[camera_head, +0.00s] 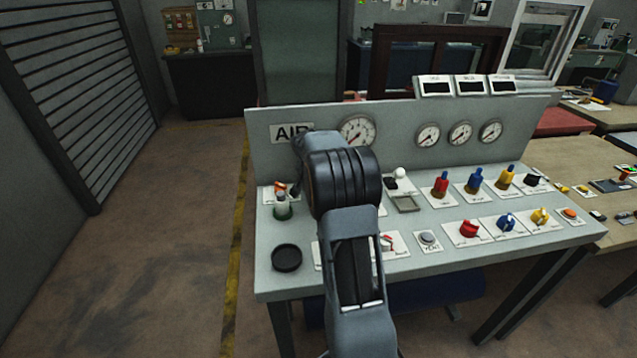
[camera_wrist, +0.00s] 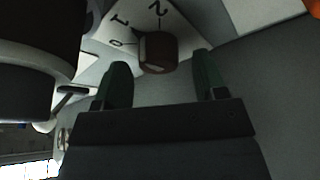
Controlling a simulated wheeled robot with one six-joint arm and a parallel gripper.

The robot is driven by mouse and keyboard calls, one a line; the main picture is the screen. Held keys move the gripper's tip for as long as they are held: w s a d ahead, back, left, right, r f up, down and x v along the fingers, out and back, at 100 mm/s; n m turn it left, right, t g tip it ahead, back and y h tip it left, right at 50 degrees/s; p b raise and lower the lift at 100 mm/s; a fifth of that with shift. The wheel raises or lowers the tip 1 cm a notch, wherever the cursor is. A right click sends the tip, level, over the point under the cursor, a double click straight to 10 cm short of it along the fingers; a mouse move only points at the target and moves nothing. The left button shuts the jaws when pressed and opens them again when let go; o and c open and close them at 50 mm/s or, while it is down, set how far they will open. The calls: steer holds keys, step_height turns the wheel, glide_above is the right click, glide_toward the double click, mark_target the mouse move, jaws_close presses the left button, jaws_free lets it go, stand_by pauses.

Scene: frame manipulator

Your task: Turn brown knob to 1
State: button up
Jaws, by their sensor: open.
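The brown knob (camera_wrist: 158,52) sits on a white plate (camera_wrist: 106,37) marked 0, 1 and 2 in the wrist view. Which mark the knob points at is not clear. My gripper (camera_wrist: 162,75) is open, with its two dark green fingers spread to the left and right of the knob. The knob shows in the gap near the fingertips, and I see no finger touching it. In the head view my arm covers the part of the panel where the knob would be, so I cannot make it out there.
The grey console (camera_head: 405,260) carries red (camera_head: 468,229), blue (camera_head: 506,222) and yellow (camera_head: 540,216) knobs, upright coloured handles and a row of gauges. A black round cup (camera_head: 286,258) is at its front left. Open floor lies left of the console.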

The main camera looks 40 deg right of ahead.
steer(key=v, duration=1.3)
steer(key=s+a+f+n+y+p, duration=0.1)
steer(key=s+a+n, duration=0.4)
steer(key=s+a, duration=0.6)
steer(key=s+a+f+n+t+y+p, duration=0.1)
steer(key=s+a+f+n+y, duration=0.2)
steer(key=s+a+n, duration=0.3)
steer(key=s+a, duration=0.5)
steer(key=s, duration=0.1)
steer(key=shift+a+n+t, duration=0.25)
steer(key=shift+n+t, duration=0.05)
steer(key=shift+c, duration=0.4)
